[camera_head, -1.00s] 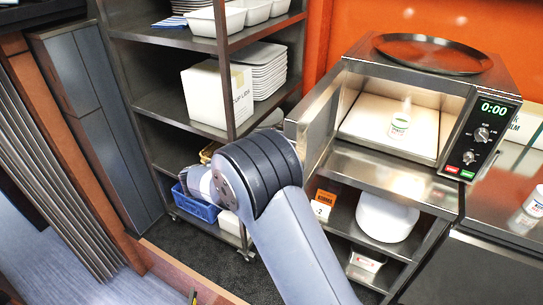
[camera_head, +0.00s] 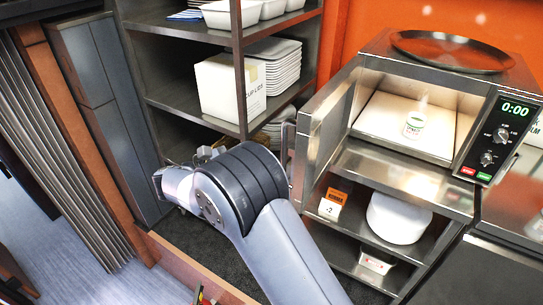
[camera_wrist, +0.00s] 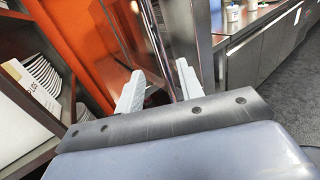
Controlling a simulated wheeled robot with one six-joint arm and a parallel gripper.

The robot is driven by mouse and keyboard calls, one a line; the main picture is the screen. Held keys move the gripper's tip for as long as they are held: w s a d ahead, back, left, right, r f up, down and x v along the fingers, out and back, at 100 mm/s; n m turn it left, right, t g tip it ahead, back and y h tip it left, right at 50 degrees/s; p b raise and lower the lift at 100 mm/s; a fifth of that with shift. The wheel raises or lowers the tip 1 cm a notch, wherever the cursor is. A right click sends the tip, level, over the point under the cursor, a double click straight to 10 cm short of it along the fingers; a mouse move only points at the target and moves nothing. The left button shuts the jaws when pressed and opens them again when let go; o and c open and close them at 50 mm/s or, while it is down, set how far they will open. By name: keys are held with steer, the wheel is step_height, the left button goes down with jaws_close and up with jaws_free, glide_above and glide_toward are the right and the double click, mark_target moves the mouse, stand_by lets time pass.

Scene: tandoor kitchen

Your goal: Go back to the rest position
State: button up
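My gripper (camera_wrist: 160,88) shows in the wrist view with its two pale fingers apart and nothing between them. In the head view my bent arm fills the lower middle, and I cannot make out the fingers there. The microwave door (camera_head: 325,130) is swung open to the left. Its display reads 0:00.
A dark metal shelf rack (camera_head: 190,112) stands left of the microwave, holding a white box (camera_head: 230,88) and stacked white plates (camera_head: 275,68). A round dark tray (camera_head: 450,50) lies on the microwave. A white round container (camera_head: 398,218) sits below.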

mark_target(282, 151)
steer(key=shift+v, duration=1.05)
steer(key=p+x, duration=0.2)
steer(key=x, duration=0.8)
steer(key=shift+w+d, duration=0.25)
steer(key=shift+d, duration=0.05)
steer(key=shift+s+d, duration=0.1)
steer(key=shift+d, duration=0.05)
steer(key=shift+r, duration=0.1)
